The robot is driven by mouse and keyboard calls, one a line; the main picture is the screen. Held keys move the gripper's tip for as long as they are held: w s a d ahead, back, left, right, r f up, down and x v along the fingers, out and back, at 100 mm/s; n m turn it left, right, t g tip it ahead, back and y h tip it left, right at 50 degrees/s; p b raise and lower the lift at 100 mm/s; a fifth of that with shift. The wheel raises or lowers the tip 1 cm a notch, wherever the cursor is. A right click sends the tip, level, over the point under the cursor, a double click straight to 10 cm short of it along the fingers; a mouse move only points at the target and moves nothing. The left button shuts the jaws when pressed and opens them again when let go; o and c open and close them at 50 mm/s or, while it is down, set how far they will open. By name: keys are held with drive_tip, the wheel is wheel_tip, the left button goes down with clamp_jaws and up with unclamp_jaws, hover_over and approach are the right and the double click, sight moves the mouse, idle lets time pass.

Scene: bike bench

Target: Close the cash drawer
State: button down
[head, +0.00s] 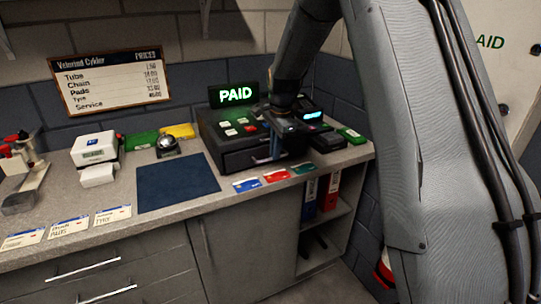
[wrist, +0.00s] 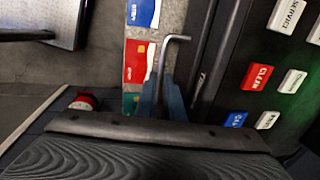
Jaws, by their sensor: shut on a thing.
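The dark cash register (head: 212,130) stands at the back right of the counter under a lit green PAID sign (head: 235,95). Its cash drawer (head: 240,160) faces the counter's front edge; how far it stands out is hard to tell. My gripper (head: 268,158) is low at the drawer front. The register keys (wrist: 257,77) lie to the right there. My arm and gripper hide part of the register and drawer front.
Blue, red and green cards (head: 276,176) lie in front of the drawer near the counter edge. A dark blue mat (head: 178,183) lies to the left. A card terminal (head: 325,138) stands to the right. Open shelves with binders (head: 328,190) are below.

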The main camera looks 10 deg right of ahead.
drive_tip(key=shift+w, duration=0.1)
drive_tip(key=c, duration=1.9)
unclamp_jaws()
drive_tip(key=shift+w, duration=0.15)
drive_tip(key=shift+o, duration=0.2)
wheel_tip(320, 180, up, 8)
drive_tip(key=s+b, duration=0.1)
drive_tip(key=b, duration=0.1)
drive_tip(key=shift+s+d+f, duration=0.15)
drive_tip(key=shift+s, duration=0.1)
drive_tip(key=s+f+n, duration=0.3)
drive_tip(key=s+n, duration=0.2)
drive_tip(key=s, duration=0.5)
drive_tip(key=s+f+n, duration=0.4)
drive_tip(key=s+n, duration=0.1)
drive_tip(key=s, duration=0.5)
drive_tip(key=s+f+n+g, duration=0.1)
drive_tip(key=s+f+n, duration=0.2)
drive_tip(key=s, duration=0.7)
drive_tip(key=shift+s+f+n, duration=0.15)
drive_tip(key=shift+s+n, duration=0.2)
drive_tip(key=shift+n, duration=0.75)
